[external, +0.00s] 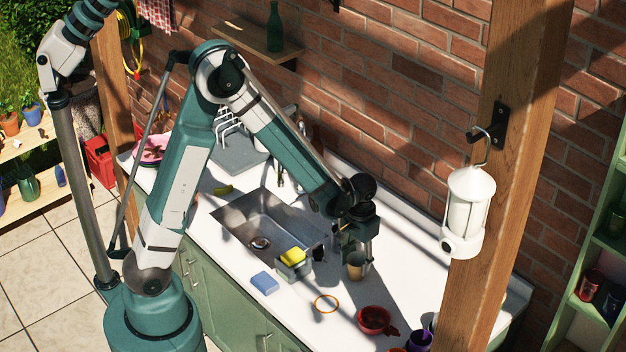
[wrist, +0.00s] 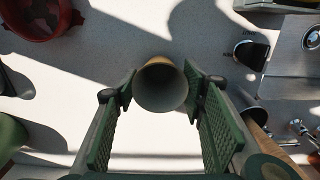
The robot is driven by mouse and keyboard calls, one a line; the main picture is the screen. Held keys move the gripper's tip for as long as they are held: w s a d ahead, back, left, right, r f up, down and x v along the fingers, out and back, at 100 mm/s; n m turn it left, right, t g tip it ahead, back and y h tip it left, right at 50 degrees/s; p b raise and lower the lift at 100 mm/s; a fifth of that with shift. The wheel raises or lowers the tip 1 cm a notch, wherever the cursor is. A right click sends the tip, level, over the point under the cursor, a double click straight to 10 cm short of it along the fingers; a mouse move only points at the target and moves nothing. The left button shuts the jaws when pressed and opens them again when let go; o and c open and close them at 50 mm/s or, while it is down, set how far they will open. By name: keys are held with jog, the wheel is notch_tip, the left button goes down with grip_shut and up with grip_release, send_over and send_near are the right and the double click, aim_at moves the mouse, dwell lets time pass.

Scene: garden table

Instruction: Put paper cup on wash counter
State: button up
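The paper cup (external: 356,267) is tan outside and grey inside. In the external view it is upright, just below my gripper (external: 356,240), over the white wash counter (external: 300,328) in front of the sink's right end. In the wrist view I look down into the mouth of the cup (wrist: 162,88). My gripper's two green fingers (wrist: 159,85) stand on either side of its rim, very close to it. I cannot tell whether they press on it. Whether the cup's base touches the counter is hidden.
A sink (external: 262,228) lies left of the cup. A yellow sponge (external: 293,256) and a blue sponge (external: 265,283) are near it. An orange ring (external: 327,304), a red bowl (external: 373,320) and a purple cup (external: 420,341) stand toward the front right. A brick wall is behind.

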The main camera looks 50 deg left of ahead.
jog(key=o, duration=0.7)
jog(key=shift+c, duration=0.2)
notch_tip(320, 180, up, 12)
dwell(0.7)
jog(key=shift+r, duration=0.1)
dwell(0.5)
